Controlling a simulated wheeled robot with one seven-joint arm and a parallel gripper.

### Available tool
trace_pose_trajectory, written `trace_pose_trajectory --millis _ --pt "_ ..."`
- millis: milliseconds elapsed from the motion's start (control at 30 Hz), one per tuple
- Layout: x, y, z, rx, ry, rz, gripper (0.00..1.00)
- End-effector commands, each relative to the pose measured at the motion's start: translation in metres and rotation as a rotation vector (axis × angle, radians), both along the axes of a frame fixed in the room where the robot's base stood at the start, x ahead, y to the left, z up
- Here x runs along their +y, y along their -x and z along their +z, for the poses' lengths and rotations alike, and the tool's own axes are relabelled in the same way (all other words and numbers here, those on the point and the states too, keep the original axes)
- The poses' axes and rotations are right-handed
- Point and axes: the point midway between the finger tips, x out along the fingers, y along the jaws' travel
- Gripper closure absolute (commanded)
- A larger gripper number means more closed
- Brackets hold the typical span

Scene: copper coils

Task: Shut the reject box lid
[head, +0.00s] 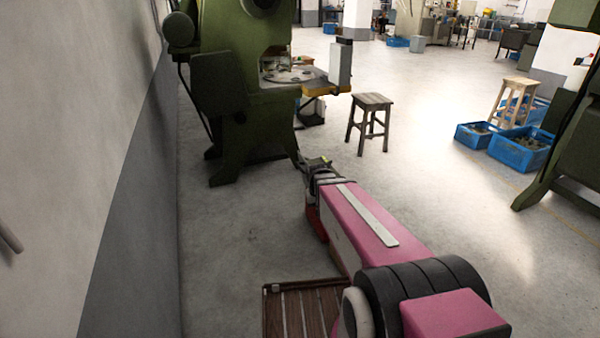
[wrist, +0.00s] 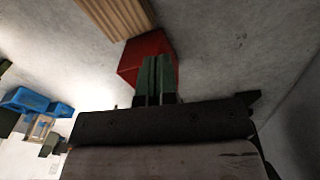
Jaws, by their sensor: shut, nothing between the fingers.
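A red box, which I take to be the reject box, shows in the wrist view (wrist: 146,50) just beyond my fingertips. In the head view a small strip of red (head: 316,222) shows beside and below my pink arm, which hides the rest. I cannot tell the lid apart from the box or see how far open it is. My gripper shows in the wrist view (wrist: 155,62) with its two green fingers together and empty, overlapping the box in the picture. I cannot tell whether they touch it. In the head view my gripper (head: 312,161) is small, at the arm's far end.
A brown slatted wooden piece (head: 300,308) is low at the front, near the red box. A green press (head: 235,100) stands ahead on the left, near the wall. A wooden stool (head: 371,115) and blue crates (head: 517,150) stand farther right. Floor between is clear.

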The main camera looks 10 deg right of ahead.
Motion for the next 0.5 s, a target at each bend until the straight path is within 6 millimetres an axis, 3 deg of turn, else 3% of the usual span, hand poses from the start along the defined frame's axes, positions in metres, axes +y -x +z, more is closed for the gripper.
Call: trace_pose_trajectory --millis 33,200,333,400,500 --pt "0.011 -0.056 -0.007 -0.037 0.04 0.015 1.0" --pt "0.053 -0.187 -0.006 -0.182 0.173 0.056 1.0" --pt "0.089 -0.264 0.002 -0.284 0.246 0.087 1.0" --pt "0.106 -0.294 0.006 -0.327 0.274 0.101 1.0" --pt "0.122 -0.32 0.012 -0.369 0.297 0.114 1.0"
